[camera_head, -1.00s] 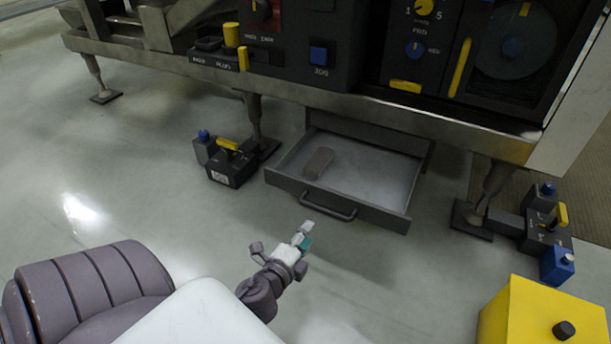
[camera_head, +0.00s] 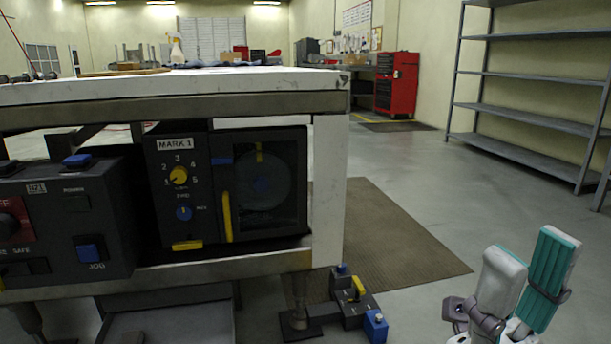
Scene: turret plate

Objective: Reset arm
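My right gripper (camera_head: 525,270) is at the bottom right of the head view, over the grey floor. Its two pale fingers point up and stand apart. A teal pad shows on the right-hand finger, and I see nothing held between them. The lower part of the gripper is cut off by the picture's edge. My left gripper is out of view.
A white-topped bench (camera_head: 200,92) fills the left, with a MARK 1 panel (camera_head: 215,195) and a JOG panel (camera_head: 75,215). A drawer (camera_head: 170,325) shows below. A black device (camera_head: 352,305) stands on the floor. Shelving (camera_head: 530,75) is at right; floor between is clear.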

